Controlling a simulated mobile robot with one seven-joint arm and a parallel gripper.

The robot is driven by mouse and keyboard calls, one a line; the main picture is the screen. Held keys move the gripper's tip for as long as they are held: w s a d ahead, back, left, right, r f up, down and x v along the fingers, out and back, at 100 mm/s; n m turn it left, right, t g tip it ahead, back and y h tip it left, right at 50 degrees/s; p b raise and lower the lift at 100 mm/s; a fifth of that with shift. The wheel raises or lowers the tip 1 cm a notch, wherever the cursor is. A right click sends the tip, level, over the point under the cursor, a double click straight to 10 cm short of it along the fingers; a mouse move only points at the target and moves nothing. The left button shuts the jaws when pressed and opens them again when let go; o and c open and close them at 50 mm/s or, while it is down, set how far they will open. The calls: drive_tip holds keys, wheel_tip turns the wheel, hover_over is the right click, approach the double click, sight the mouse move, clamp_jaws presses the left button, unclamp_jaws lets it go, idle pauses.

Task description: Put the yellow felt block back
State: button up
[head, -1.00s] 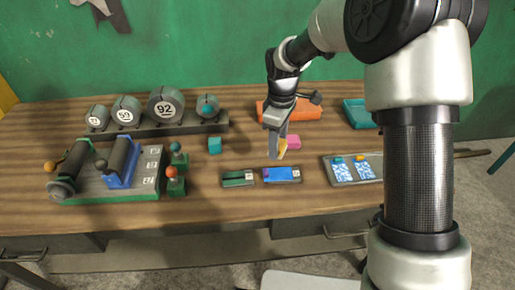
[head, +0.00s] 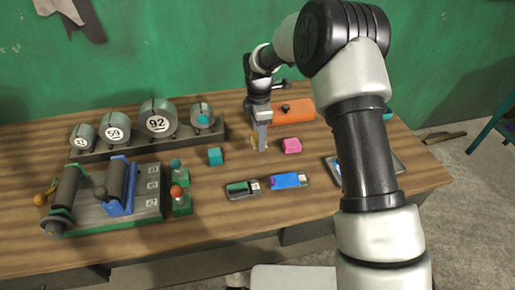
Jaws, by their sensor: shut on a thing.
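My gripper (head: 260,147) points down over the middle of the table, between the teal block (head: 214,157) on its left and the pink block (head: 291,146) on its right. It is shut on the yellow felt block (head: 253,143), which shows only as a thin yellow edge beside the fingers. The fingers hide most of it. I cannot tell whether the block touches the tabletop.
An orange case (head: 296,111) lies behind on the right. Two small flat cases, one green and dark (head: 243,189), one blue (head: 289,181), lie in front. A rack of numbered drums (head: 157,118) and a lever board (head: 120,205) stand left. My arm hides part of a tray (head: 332,166).

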sight(259, 154)
drive_tip(key=shift+f, duration=2.65)
drive_tip(key=shift+f, duration=0.1)
drive_tip(key=shift+f, duration=0.15)
drive_tip(key=o, duration=1)
